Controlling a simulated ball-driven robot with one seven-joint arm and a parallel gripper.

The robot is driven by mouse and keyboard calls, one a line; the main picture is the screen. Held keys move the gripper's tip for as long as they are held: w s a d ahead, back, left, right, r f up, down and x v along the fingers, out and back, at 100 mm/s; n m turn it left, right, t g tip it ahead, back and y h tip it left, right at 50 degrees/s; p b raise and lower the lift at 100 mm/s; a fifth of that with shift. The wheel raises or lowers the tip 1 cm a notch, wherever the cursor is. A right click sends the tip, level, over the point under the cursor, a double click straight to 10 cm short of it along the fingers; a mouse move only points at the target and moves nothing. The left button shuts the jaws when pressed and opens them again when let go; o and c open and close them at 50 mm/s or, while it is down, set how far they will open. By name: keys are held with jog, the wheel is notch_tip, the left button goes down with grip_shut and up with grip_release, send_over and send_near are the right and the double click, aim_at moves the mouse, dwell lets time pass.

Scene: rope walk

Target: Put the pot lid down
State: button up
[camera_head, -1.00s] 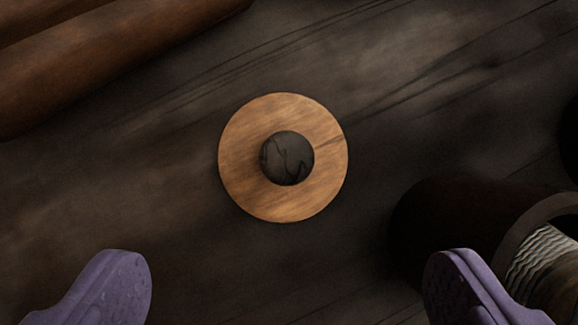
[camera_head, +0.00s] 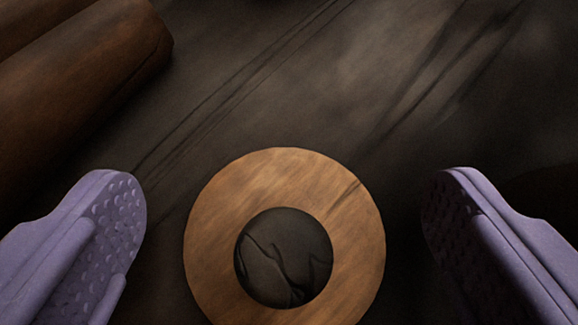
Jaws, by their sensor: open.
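The pot lid (camera_head: 345,240) is a round wooden disc with a dark round knob (camera_head: 284,258) at its middle. It lies flat on the dark surface, low in the centre of the view. My gripper (camera_head: 285,215) is open, with one purple finger to the left of the lid and the other to the right. Neither finger appears to touch the lid or the knob. The lid's lowest edge is cut off by the bottom of the picture.
Brown wooden rolls or logs (camera_head: 85,95) lie at the upper left. The dark surface (camera_head: 300,90) beyond the lid is bare. The right side is in deep shadow.

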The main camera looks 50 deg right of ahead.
jog(key=shift+w+d+f, duration=0.1)
jog(key=shift+w+f, duration=0.05)
jog(key=shift+f, duration=0.05)
jog(key=c, duration=1.1)
jog(key=shift+c, duration=0.2)
jog(key=shift+r, duration=0.15)
